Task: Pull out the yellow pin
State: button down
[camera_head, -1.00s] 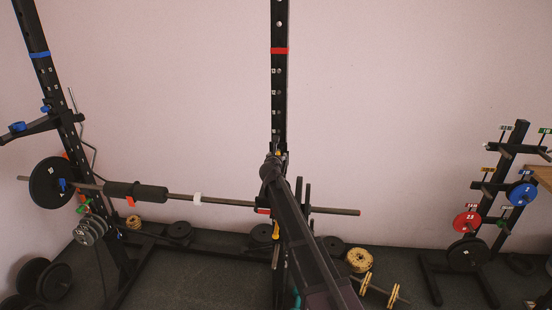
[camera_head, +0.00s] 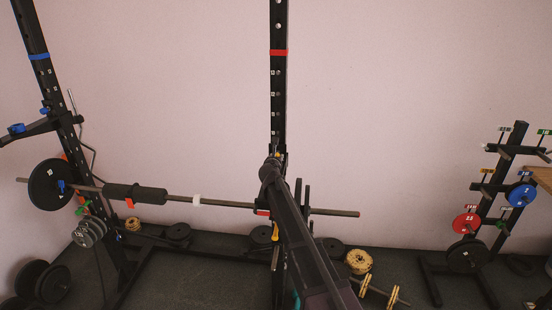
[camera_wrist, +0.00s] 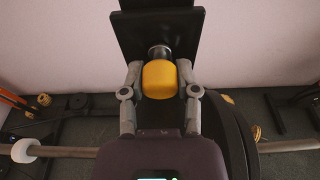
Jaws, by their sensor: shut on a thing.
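The yellow pin (camera_wrist: 159,79) shows large in the wrist view, a rounded yellow knob with a short metal shank (camera_wrist: 159,52) behind it. The shank runs up to a black plate of the rack (camera_wrist: 158,20). My gripper (camera_wrist: 159,78) has one grey finger on each side of the knob and is shut on it. In the head view my arm reaches up to the middle rack post (camera_head: 278,100), and my gripper (camera_head: 274,160) is at the post. There the knob is mostly hidden by my gripper.
A barbell (camera_head: 335,212) lies across the rack below my gripper, with a black plate (camera_head: 50,184) at its left. Weight plates (camera_head: 359,262) and dumbbells lie on the floor. A plate stand (camera_head: 490,180) is at the right. The wall behind is bare.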

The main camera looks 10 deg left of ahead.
jog(key=shift+s, duration=0.1)
jog(key=shift+s+a, duration=0.15)
jog(key=shift+s, duration=4.5)
jog(key=shift+r, duration=0.15)
